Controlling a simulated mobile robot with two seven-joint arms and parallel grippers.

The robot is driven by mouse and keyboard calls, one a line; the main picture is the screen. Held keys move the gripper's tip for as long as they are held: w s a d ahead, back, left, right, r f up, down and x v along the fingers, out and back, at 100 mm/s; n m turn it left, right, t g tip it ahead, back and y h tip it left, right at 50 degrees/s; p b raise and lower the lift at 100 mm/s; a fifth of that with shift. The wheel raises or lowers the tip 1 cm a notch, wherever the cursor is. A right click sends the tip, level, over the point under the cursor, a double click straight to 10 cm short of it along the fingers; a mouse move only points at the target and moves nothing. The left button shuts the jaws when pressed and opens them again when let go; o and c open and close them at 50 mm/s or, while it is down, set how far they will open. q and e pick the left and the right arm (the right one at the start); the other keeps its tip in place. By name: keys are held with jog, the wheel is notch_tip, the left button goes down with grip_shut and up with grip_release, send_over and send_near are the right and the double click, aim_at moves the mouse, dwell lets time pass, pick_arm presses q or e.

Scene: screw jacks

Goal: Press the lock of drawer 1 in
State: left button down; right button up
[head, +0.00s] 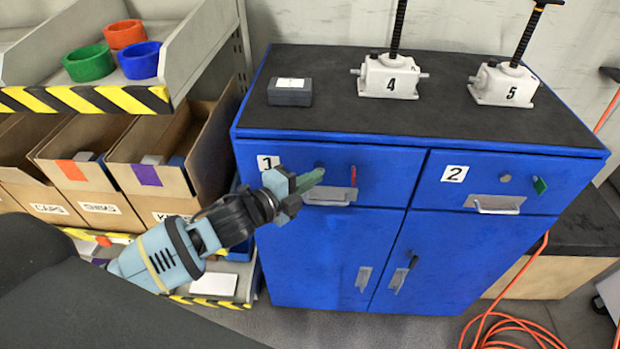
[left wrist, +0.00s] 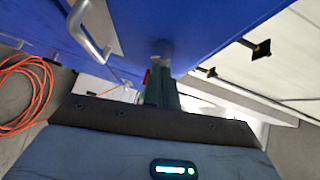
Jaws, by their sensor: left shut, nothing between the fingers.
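Drawer 1 (head: 390,185) is the upper left drawer of the blue cabinet and looks closed. Its lock (left wrist: 163,48) is a round grey cylinder standing out from the front; in the head view it is mostly hidden by my fingertips. My left gripper (head: 311,180) is shut and empty, pointing at the drawer front between the number 1 label and the red tag (head: 353,175). In the left wrist view the fingers (left wrist: 161,88) line up with the lock, their tips at or very near it; I cannot tell whether they touch. My right gripper is not in view.
The drawer 1 handle (left wrist: 88,32) is close beside the fingers. Drawer 2 (head: 485,160) has a round lock (head: 505,178) and a green tag (head: 540,185). Jacks 4 (head: 390,82) and 5 (head: 503,90) stand on top. A shelf with cardboard bins (head: 160,150) is left.

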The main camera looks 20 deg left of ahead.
pick_arm(q)
jog(key=shift+w+a+r, duration=0.1)
jog(key=shift+w+a, duration=0.2)
jog(key=shift+w, duration=0.55)
